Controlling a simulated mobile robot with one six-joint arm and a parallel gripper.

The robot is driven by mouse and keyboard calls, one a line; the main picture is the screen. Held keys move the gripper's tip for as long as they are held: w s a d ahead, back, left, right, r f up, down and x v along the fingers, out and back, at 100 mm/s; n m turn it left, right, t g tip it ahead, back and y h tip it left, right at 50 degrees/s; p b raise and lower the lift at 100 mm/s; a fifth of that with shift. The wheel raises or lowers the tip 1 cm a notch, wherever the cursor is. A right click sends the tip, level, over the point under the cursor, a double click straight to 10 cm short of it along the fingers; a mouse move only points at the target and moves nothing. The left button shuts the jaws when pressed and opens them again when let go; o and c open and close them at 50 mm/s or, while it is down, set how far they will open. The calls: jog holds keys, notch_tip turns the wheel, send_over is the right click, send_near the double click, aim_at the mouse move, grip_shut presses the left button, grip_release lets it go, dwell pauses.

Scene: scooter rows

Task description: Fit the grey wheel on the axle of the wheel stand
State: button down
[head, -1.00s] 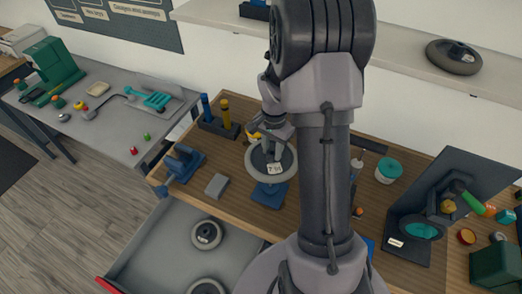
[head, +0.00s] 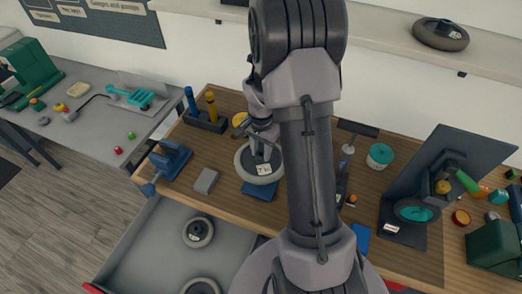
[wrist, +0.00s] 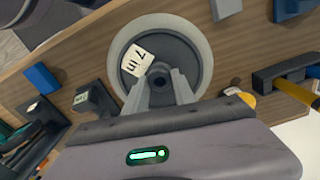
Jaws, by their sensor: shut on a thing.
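The grey wheel (head: 244,174), with a light grey rim, a dark centre and a white label, is held in my gripper (head: 262,152). In the wrist view the wheel (wrist: 203,50) faces me, and the fingers of my gripper (wrist: 160,80) are shut on its dark hub, beside the label. The blue base of the wheel stand (head: 262,192) shows just below the wheel in the head view. The axle is hidden behind the wheel. I cannot tell whether the wheel touches the axle.
A grey block (head: 206,181) and a blue vise (head: 172,160) stand to the left on the wooden bench. Blue and yellow tools stand in a dark holder (head: 206,122). An open drawer (head: 150,245) holds other wheels (head: 198,232). A dark upright panel (head: 465,155) stands right.

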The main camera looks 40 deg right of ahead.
jog(key=shift+f+b, duration=0.25)
jog(key=shift+b, duration=0.45)
dwell(0.7)
jog(key=shift+f+b, duration=3.7)
jog(key=shift+f, duration=0.5)
jog(key=c, duration=0.9)
grip_release()
jog(key=shift+c, duration=0.2)
notch_tip(320, 180, up, 17)
jog(key=p, duration=0.4)
jog(key=shift+r, duration=0.2)
